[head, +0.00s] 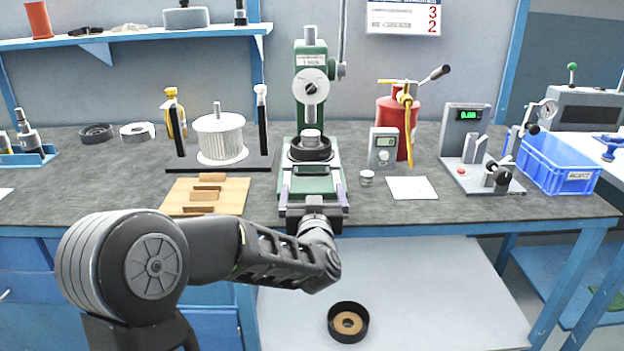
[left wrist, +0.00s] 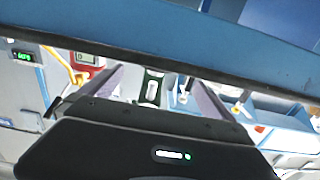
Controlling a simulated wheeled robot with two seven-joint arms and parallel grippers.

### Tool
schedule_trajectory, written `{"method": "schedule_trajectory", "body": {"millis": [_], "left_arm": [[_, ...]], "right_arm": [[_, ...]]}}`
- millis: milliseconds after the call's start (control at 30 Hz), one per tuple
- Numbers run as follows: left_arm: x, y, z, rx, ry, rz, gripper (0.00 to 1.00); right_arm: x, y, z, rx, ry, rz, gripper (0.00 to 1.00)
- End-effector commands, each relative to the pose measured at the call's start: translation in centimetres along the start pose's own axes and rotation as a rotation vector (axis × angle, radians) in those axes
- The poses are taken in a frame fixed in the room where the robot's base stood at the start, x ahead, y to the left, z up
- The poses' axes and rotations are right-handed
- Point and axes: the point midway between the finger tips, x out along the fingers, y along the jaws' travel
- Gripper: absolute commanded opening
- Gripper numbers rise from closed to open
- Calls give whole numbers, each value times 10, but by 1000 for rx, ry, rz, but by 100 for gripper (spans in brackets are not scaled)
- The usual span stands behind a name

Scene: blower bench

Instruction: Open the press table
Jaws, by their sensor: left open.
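The green press (head: 311,90) stands at the middle of the bench, with a round gauge on its column. Its green press table (head: 312,186) reaches toward the bench's front edge. A dark ring with a metal cylinder (head: 311,146) sits on it under the column. My left gripper (head: 313,203) is at the front end of the press table, its two purple-grey fingers spread to either side of it. The fingers also show apart in the left wrist view (left wrist: 155,88), with a pale and green part visible between them. Whether they touch the table cannot be told. My right gripper is not in view.
A wooden block tray (head: 235,192) and a finned cylinder stand (head: 219,138) are at left. A small meter (head: 383,148), white card (head: 412,188), red pump (head: 393,118), tester (head: 478,160) and blue bin (head: 558,164) are at right. A black ring (head: 348,322) lies below the bench.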

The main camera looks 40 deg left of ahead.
Motion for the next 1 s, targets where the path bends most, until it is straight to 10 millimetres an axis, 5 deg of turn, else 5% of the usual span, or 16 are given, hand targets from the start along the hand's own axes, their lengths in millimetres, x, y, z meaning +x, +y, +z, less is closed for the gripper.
{"method": "schedule_trajectory", "body": {"millis": [400, 767, 1000], "left_arm": [[59, 0, 1, 1, 0, -1, 100], [65, 0, 0, 1, 0, 0, 100], [65, 0, 0, 0, 0, 0, 80]], "right_arm": [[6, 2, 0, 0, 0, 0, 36], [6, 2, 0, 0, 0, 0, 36], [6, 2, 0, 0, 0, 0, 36]]}}
